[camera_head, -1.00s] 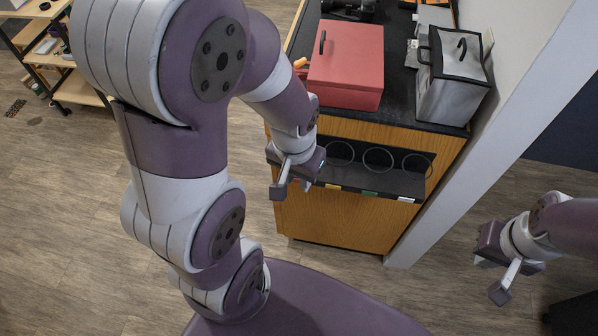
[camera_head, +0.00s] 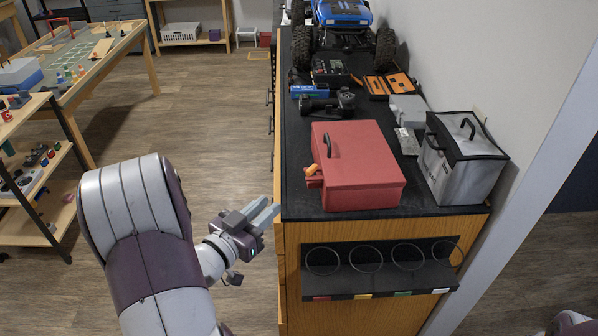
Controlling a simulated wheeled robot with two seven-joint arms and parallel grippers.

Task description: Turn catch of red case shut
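The red case (camera_head: 362,172) stands closed on the black worktop, with a dark handle (camera_head: 328,146) on its lid. An orange catch (camera_head: 313,169) sticks out at the case's left side; its exact turn angle is too small to tell. My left gripper (camera_head: 264,212) is in front and to the left of the case, off the worktop's left edge and apart from the catch. Its fingers lie close together in this view, and I cannot tell whether a gap remains. Only a bit of my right arm shows at the bottom right corner; its gripper is out of view.
A grey box with a black lid (camera_head: 463,160) stands right of the case, near the wall. Behind are a black torch-like tool (camera_head: 328,103), orange-and-black items (camera_head: 389,86) and a blue crawler (camera_head: 343,14). A ring holder (camera_head: 380,268) is on the cabinet front.

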